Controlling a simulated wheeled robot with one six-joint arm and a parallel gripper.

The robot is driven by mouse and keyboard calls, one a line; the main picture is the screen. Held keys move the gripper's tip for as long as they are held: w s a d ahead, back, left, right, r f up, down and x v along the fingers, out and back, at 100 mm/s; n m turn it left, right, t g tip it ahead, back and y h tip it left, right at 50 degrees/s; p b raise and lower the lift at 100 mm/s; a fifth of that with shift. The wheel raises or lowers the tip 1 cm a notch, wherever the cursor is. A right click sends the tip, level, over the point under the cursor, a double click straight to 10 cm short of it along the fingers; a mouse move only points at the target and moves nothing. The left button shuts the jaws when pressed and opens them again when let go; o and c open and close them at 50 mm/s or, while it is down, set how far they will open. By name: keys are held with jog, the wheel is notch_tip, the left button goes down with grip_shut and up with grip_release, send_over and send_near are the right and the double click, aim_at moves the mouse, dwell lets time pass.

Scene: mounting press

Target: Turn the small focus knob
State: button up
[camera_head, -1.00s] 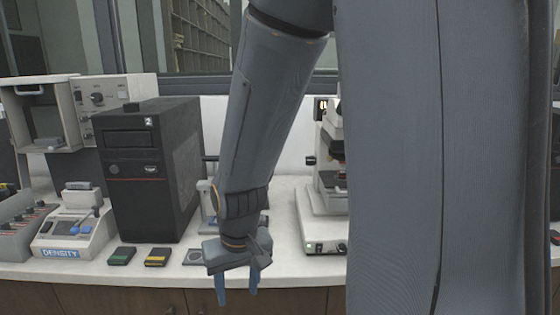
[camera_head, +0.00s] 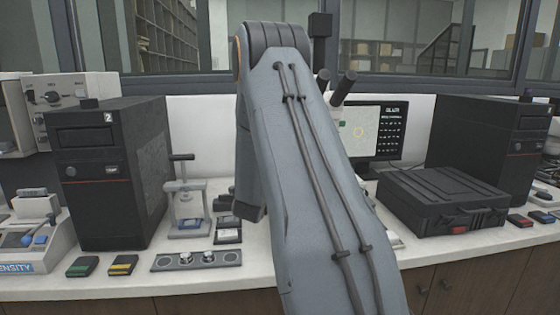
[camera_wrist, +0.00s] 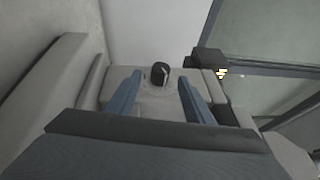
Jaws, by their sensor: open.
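The microscope (camera_head: 343,88) stands on the counter in the head view, mostly hidden behind my arm, with its dark eyepieces and top showing. In the wrist view, a small dark round knob (camera_wrist: 160,72) sticks out from a pale grey body and appears between my fingertips. I cannot tell whether it is the small focus knob. My gripper (camera_wrist: 161,82) is open, its two blue fingers on either side of the knob in the picture. No finger clearly touches it. The gripper is hidden behind my arm in the head view.
A black computer tower (camera_head: 108,175) stands left, beside a small press (camera_head: 187,205). A metal plate with knobs (camera_head: 196,261) lies at the counter's front. Right are a monitor (camera_head: 372,128) and a black case (camera_head: 442,200). A black box (camera_wrist: 208,60) sits close right of my fingers.

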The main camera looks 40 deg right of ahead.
jog(key=p+x, duration=0.2)
jog(key=x, duration=0.5)
jog(key=shift+w+d+r, duration=0.1)
jog(key=shift+d, duration=0.15)
